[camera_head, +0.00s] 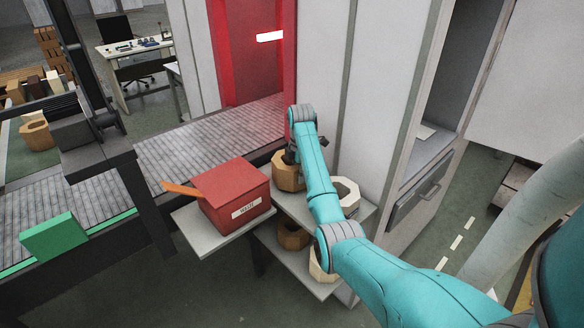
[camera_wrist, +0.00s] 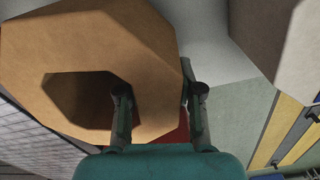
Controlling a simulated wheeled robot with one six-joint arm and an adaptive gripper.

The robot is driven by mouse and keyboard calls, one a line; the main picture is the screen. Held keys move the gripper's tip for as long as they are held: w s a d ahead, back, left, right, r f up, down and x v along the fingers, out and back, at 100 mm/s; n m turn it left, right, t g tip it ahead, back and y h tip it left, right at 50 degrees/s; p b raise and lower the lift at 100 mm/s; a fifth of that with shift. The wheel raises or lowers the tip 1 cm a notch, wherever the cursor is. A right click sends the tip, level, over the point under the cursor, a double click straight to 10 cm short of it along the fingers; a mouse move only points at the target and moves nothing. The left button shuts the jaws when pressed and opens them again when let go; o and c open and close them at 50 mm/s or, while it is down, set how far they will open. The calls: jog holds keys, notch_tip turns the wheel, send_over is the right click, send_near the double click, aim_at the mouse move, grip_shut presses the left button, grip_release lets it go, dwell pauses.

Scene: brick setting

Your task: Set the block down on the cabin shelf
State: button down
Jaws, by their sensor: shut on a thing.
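The block is a hollow, eight-sided, tan wooden piece (camera_head: 287,176); it fills much of the wrist view (camera_wrist: 110,35), with a dark opening. My gripper (camera_head: 292,153) is shut on its wall, one finger inside the opening and the other outside, as the wrist view shows (camera_wrist: 158,95). The block is over the back of a grey two-level rack (camera_head: 300,204); I cannot tell if it touches the surface. A tall grey cabinet at the right has an open recess with a grey shelf (camera_head: 428,148); I cannot tell which surface is the cabin shelf.
A paler hollow block (camera_head: 346,193) stands on the rack, right of my arm. Other hollow blocks (camera_head: 293,234) sit on its lower level. A red box (camera_head: 232,193) stands on a grey ledge at the left. A conveyor (camera_head: 185,143) runs behind it with a green block (camera_head: 54,237).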

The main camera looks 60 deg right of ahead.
jog(key=shift+d+f, duration=0.1)
jog(key=shift+f, duration=0.35)
jog(key=c, duration=0.7)
grip_release()
jog(key=shift+f, duration=0.2)
jog(key=shift+c, duration=0.2)
jog(key=shift+r, duration=0.1)
